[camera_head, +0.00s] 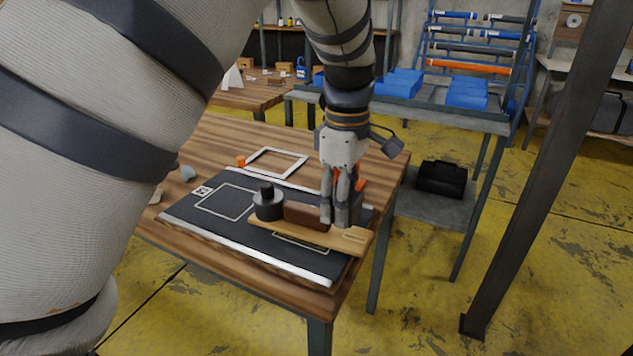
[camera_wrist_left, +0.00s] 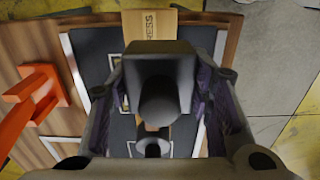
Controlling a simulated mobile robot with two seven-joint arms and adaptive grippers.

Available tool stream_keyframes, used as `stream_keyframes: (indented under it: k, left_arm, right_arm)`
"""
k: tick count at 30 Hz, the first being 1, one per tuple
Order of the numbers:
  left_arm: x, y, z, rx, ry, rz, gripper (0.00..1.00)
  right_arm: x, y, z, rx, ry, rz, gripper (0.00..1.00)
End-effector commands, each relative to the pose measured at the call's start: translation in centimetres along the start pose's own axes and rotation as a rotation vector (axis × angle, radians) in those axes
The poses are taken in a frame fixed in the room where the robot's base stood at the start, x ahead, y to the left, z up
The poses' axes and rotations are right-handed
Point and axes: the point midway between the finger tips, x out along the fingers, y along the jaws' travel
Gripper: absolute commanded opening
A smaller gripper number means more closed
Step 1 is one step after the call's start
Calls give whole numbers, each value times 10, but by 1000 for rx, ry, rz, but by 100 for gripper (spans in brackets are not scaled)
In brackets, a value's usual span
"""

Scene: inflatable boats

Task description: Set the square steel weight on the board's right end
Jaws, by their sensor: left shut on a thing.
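The square steel weight (camera_wrist_left: 158,85) is grey with a round knob and sits between the fingers of my left gripper (camera_head: 341,222). The gripper is shut on it, over the right part of the wooden board (camera_head: 352,241); the fingers hide most of the weight in the head view. The board's end marked "PRESS" also shows in the left wrist view (camera_wrist_left: 150,23). I cannot tell if the weight touches the board. A brown block (camera_head: 305,216) and a round dark weight with a black knob (camera_head: 268,206) stand left of the gripper. My right gripper is not in view.
The board lies over a dark, white-edged mat (camera_head: 225,222) on a wooden table (camera_head: 215,142). A white frame (camera_head: 277,162) lies behind. An orange tool (camera_wrist_left: 35,95) lies beside the mat. A steel post (camera_head: 545,165) stands right of the table.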

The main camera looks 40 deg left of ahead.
Motion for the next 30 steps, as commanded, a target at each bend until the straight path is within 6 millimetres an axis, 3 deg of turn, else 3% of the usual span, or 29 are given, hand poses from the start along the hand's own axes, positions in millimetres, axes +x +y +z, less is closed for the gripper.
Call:
stream_keyframes:
  k: [8, 14, 24, 25, 27, 30]
  left_arm:
    - [19, 13, 13, 1, 1, 6, 0]
    - [49, 14, 15, 0, -2, 7, 0]
    - [51, 14, 14, 0, -2, 11, 0]
    - [53, 13, 14, 0, -2, 8, 48]
    - [52, 13, 14, 0, -2, 8, 64]
    - [53, 13, 14, 0, -2, 7, 66]
  right_arm:
    - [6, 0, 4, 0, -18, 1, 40]
    - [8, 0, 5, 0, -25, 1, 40]
    - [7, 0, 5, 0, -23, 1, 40]
    - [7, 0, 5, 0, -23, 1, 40]
    - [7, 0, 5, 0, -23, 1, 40]
    - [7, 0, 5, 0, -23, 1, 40]
